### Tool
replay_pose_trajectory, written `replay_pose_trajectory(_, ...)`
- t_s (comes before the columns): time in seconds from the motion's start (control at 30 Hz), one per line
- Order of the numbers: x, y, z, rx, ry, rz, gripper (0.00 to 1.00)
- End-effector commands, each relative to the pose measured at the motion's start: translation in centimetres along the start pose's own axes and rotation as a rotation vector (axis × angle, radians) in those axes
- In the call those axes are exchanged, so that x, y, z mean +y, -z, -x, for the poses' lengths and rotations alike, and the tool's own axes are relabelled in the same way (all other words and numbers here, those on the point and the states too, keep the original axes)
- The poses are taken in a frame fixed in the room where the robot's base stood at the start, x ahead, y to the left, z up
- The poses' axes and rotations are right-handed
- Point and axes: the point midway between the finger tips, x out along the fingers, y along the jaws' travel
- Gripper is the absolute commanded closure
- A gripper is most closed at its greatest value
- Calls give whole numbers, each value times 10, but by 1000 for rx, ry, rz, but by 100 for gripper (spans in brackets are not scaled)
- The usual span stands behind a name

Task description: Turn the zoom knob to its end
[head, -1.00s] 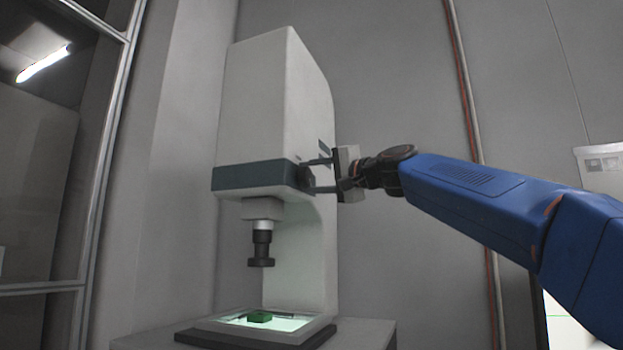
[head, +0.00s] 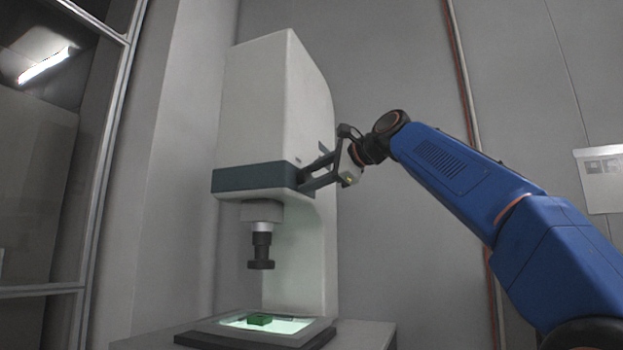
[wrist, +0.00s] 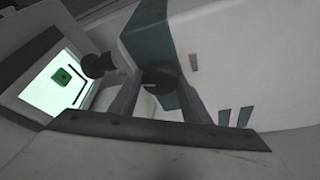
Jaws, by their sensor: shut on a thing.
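The zoom knob (wrist: 162,80) is a dark round knob with a pale mark, on the side of the white measuring machine (head: 270,105) at its dark grey band (head: 250,178). My gripper (head: 303,180) reaches it from the right in the head view, tilted, and mostly hides the knob there. In the wrist view my gripper (wrist: 160,92) has its two fingers on either side of the knob, shut on it.
The lens column (head: 261,245) hangs over the lit stage (head: 300,325), where a small green part (head: 259,319) lies. A glass-framed partition (head: 105,150) stands at the left. Pipes (head: 465,110) run up the wall behind my arm.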

Motion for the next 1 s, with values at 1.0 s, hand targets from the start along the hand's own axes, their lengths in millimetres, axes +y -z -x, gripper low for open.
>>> replay_pose_trajectory(1.0,-1,1,-1,0,-99,-233,79)
